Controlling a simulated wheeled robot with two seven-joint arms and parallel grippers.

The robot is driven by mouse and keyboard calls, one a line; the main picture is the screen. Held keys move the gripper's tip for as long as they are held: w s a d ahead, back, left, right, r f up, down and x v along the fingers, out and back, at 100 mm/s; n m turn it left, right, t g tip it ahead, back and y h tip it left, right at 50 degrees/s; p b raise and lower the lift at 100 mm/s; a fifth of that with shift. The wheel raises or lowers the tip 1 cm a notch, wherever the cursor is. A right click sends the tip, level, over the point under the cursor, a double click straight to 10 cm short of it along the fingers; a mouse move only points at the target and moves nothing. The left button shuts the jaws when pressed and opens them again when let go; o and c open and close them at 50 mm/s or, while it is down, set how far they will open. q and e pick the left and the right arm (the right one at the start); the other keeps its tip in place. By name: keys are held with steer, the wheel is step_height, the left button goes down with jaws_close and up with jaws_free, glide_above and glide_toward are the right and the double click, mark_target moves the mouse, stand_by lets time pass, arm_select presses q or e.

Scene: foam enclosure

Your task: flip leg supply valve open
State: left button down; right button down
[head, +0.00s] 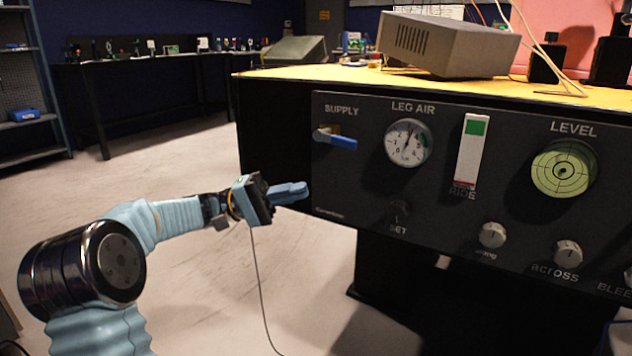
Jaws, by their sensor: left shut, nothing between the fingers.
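The supply valve (336,139) is a blue lever on a brass body, under the word SUPPLY at the upper left of the dark control panel (350,185). Its handle points to the right, roughly level. My left gripper (304,190) is shut and empty, with its blue fingers together. It is below and a little left of the valve, near the panel's left edge, apart from the lever. Whether the fingertips touch the panel I cannot tell. My right gripper is not in view.
The LEG AIR gauge (408,143) is right of the valve, with the SET knob (399,209) below. The RIDE indicator (468,150) and LEVEL dial (564,168) are farther right. A grey box (447,45) stands on the yellow top. Open floor lies to the left.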

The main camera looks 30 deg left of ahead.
arm_select(q)
steer(key=shift+v, duration=1)
steer(key=shift+f, duration=0.1)
